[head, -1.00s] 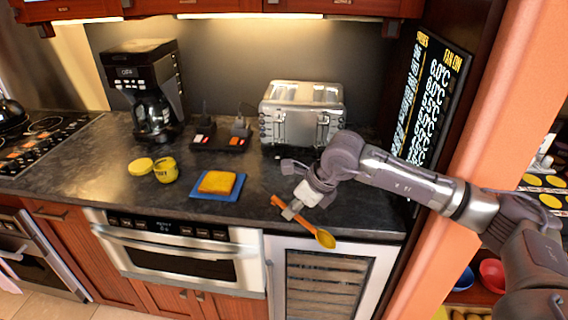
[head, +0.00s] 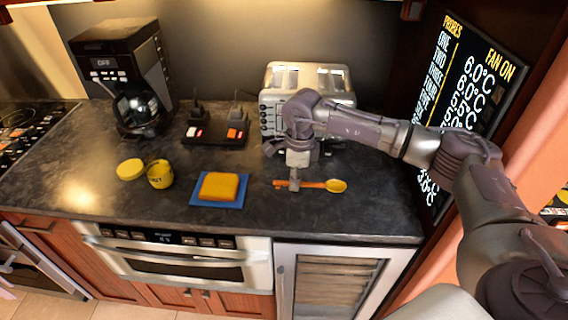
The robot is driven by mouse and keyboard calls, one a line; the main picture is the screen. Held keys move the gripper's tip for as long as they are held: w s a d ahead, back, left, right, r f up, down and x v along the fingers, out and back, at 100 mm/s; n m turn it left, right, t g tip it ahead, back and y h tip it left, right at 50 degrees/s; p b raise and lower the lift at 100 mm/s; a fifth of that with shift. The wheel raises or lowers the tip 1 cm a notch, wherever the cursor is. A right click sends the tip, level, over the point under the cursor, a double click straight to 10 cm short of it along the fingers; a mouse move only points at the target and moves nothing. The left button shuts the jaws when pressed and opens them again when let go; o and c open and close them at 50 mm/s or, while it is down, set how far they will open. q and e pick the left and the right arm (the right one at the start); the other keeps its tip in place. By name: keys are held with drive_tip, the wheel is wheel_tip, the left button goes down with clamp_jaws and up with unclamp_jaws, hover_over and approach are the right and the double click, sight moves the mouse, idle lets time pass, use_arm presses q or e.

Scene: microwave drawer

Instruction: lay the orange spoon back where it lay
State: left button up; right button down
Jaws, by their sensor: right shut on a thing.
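The orange spoon (head: 337,186) is at the right part of the dark counter in the head view. Its bowl points right and its handle runs left, roughly level. My right gripper (head: 294,186) is shut on the spoon's handle from above. The spoon is at or just above the counter top; I cannot tell whether it touches. My left gripper is not in view.
A blue mat (head: 217,204) with a yellow sponge-like block (head: 220,186) lies left of the spoon. A yellow cup (head: 160,174) and lid (head: 130,169) are further left. A toaster (head: 309,85), power strip (head: 216,133) and coffee maker (head: 124,75) stand behind. The counter right of the spoon is clear.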

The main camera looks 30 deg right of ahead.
sight(293, 202)
drive_tip(key=shift+w, duration=0.45)
drive_tip(key=shift+w+f, duration=0.1)
drive_tip(key=shift+w, duration=0.05)
drive_tip(key=shift+s+r, duration=0.3)
drive_tip(key=shift+s, duration=0.3)
drive_tip(key=shift+w+f+b, duration=0.25)
drive_tip(key=shift+f+b, duration=0.7)
drive_tip(key=shift+f, duration=0.15)
drive_tip(key=shift+s+f+b, duration=0.1)
drive_tip(key=shift+f+b, duration=0.2)
drive_tip(key=shift+f, duration=0.05)
wheel_tip(293, 202, down, 3)
drive_tip(key=shift+r+b, duration=0.2)
drive_tip(key=shift+b, duration=0.9)
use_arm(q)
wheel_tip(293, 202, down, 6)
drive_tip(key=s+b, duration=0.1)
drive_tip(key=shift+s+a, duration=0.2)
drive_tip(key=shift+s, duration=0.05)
use_arm(e)
drive_tip(key=shift+f, duration=0.65)
